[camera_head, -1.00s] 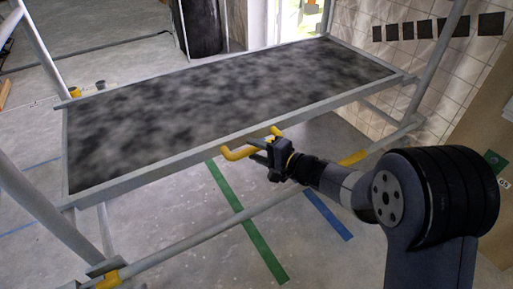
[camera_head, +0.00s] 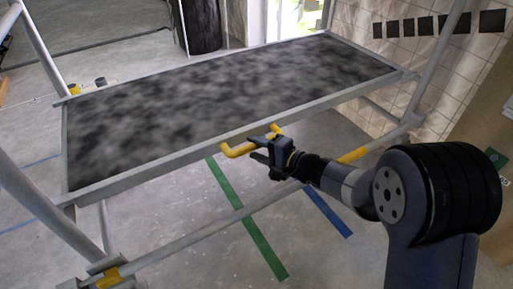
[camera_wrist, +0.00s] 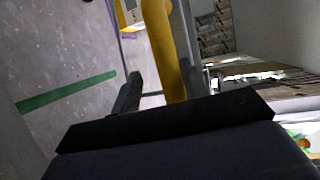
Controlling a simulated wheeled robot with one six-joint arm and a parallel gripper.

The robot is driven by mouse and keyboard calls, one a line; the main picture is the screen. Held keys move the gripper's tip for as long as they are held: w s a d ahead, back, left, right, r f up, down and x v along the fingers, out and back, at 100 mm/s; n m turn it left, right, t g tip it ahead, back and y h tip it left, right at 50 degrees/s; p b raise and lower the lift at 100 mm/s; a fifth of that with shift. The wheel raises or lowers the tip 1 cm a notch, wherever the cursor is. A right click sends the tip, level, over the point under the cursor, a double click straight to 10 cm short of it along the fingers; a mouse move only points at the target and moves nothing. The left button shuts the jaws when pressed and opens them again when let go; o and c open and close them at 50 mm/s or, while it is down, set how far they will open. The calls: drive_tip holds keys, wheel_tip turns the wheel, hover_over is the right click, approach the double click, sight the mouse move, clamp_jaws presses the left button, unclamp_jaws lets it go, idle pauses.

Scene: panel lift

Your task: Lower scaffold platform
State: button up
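The scaffold platform (camera_head: 215,95) is a mottled dark deck in a grey metal frame, held raised between tubular posts. A yellow bent handle (camera_head: 238,150) sticks out from its near long edge. My gripper (camera_head: 256,149) is at this handle, near its right part, with two dark fingers that look spread apart. In the wrist view the yellow handle (camera_wrist: 163,45) runs down toward the dark gripper body, and one finger (camera_wrist: 130,94) stands left of it. The other finger is not clear there, and I cannot tell whether the fingers touch the handle.
A lower scaffold rail (camera_head: 215,228) with yellow clamps (camera_head: 108,278) runs below the platform. Upright posts (camera_head: 440,62) stand at both ends. Green tape (camera_head: 245,215) and blue tape (camera_head: 325,208) mark the open floor underneath. A tiled wall (camera_head: 372,75) is behind at right.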

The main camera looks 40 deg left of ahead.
drive_tip(key=p+v, duration=0.2)
drive_tip(key=v, duration=0.8)
drive_tip(key=shift+d, duration=0.25)
drive_tip(key=b+x, duration=0.2)
drive_tip(key=x, duration=0.8)
drive_tip(key=shift+a+f, duration=0.1)
drive_tip(key=shift+a, duration=0.15)
drive_tip(key=shift+a+r+p, duration=0.3)
drive_tip(key=shift+r+p, duration=0.05)
drive_tip(key=shift+r, duration=0.25)
drive_tip(key=shift+d+r+p, duration=0.1)
drive_tip(key=shift+r+p, duration=0.65)
drive_tip(key=shift+w, duration=0.1)
